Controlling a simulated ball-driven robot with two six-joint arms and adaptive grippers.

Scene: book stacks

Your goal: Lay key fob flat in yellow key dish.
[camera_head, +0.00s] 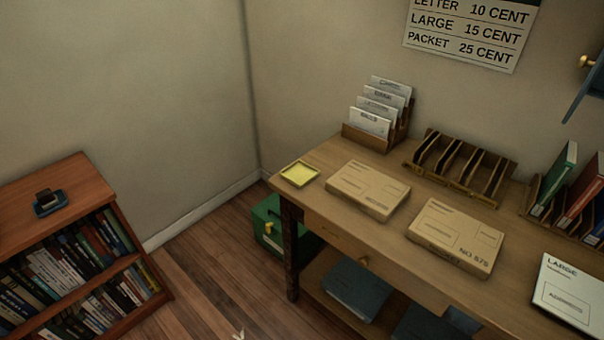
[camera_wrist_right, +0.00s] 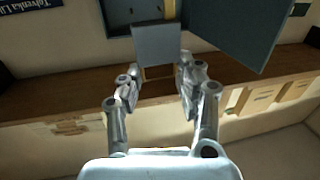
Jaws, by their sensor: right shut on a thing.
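The yellow key dish (camera_head: 299,174) is a shallow square tray at the left end of the wooden desk in the head view. It looks empty. My right gripper (camera_wrist_right: 157,82) shows only in the right wrist view, with its two fingers shut on a flat blue-grey square piece (camera_wrist_right: 157,45). This piece appears to be the key fob and stands upright at the fingertips. Its exact grip point is hard to make out. The dish is not seen in the wrist view.
A parcel (camera_head: 368,190) lies right of the dish, with another parcel (camera_head: 455,238) beyond. A letter sorter (camera_head: 375,140) and a wooden rack (camera_head: 460,165) stand behind. In the wrist view, a blue panel (camera_wrist_right: 245,30) rises close to the right finger, above a wooden shelf (camera_wrist_right: 55,98).

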